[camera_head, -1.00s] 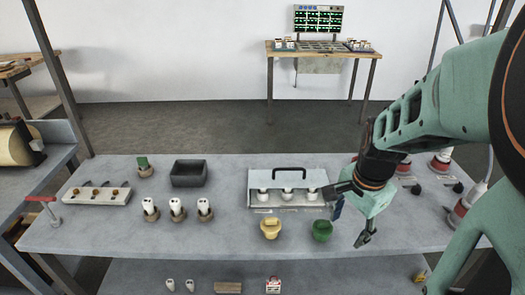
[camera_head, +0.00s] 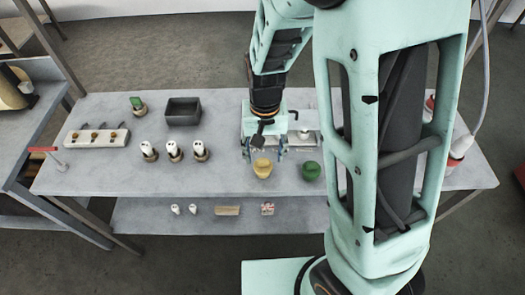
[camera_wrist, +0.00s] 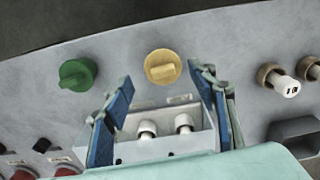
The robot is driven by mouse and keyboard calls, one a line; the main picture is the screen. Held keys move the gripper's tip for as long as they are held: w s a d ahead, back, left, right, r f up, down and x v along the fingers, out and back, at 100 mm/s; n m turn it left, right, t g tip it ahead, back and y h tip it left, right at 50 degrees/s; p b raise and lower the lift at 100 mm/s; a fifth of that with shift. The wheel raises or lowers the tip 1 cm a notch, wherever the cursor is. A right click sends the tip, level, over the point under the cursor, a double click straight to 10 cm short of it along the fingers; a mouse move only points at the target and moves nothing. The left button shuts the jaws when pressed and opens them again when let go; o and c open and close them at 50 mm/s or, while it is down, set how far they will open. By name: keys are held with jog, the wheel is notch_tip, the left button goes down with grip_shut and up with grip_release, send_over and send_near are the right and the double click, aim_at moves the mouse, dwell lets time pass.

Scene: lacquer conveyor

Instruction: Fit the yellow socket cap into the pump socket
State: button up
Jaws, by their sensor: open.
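The yellow socket cap (camera_head: 262,168) sits near the front edge of the grey table. It is round with a raised bar grip on top, as the wrist view (camera_wrist: 162,67) shows. My gripper (camera_head: 263,153) is open and empty, just behind and above the cap. In the wrist view its blue-padded fingers (camera_wrist: 160,88) are spread wide, and the cap lies beyond the fingertips, between their lines and untouched. I cannot tell which fixture is the pump socket.
A similar green cap (camera_head: 311,171) stands right of the yellow one. A metal rack with white-topped items (camera_wrist: 148,127) is partly hidden by my arm. Several white cylinders in brown holders (camera_head: 172,151) and a dark bin (camera_head: 183,111) stand left.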

aim_at(263, 161)
jog(key=shift+w+a+f, duration=0.1)
jog(key=shift+f, duration=1.45)
jog(key=shift+w+a+f, duration=0.1)
jog(key=shift+f, duration=1.4)
jog(key=c, duration=1)
